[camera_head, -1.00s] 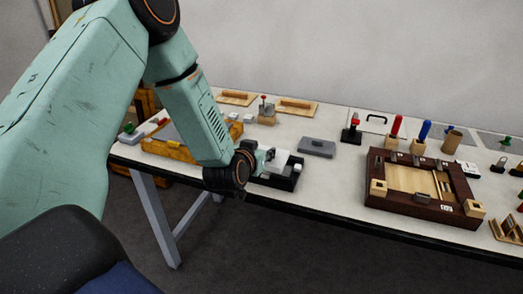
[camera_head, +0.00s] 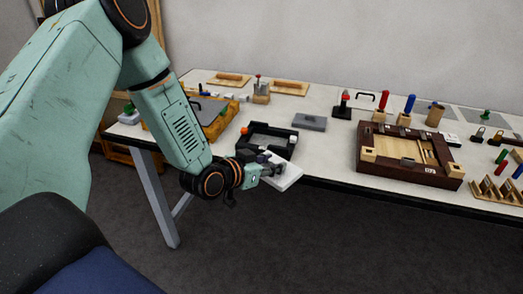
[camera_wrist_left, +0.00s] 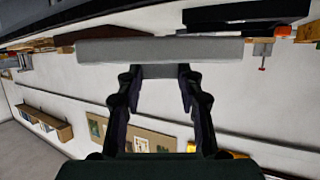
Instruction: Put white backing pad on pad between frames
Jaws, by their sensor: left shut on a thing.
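The white backing pad (camera_head: 287,178) is a flat pale slab, held tilted just past the table's front edge in the head view. My left gripper (camera_head: 270,171) is shut on one edge of it. In the left wrist view the pad (camera_wrist_left: 160,50) shows edge-on as a grey-white bar across the fingertips (camera_wrist_left: 159,72). The black tray (camera_head: 290,135) stands right behind the gripper and looks empty. A dark brown wooden frame (camera_head: 395,174) with a pale wooden interior lies to the right, apart from the pad. I cannot tell which surface is the pad between frames. My right gripper is out of view.
A yellow tray (camera_head: 222,126) stands on the left, partly behind my arm. A grey block (camera_head: 309,122) lies behind the black tray. Red (camera_head: 383,101) and blue (camera_head: 409,104) upright pieces stand behind the brown frame. A wooden rack (camera_head: 494,192) is at the right front edge.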

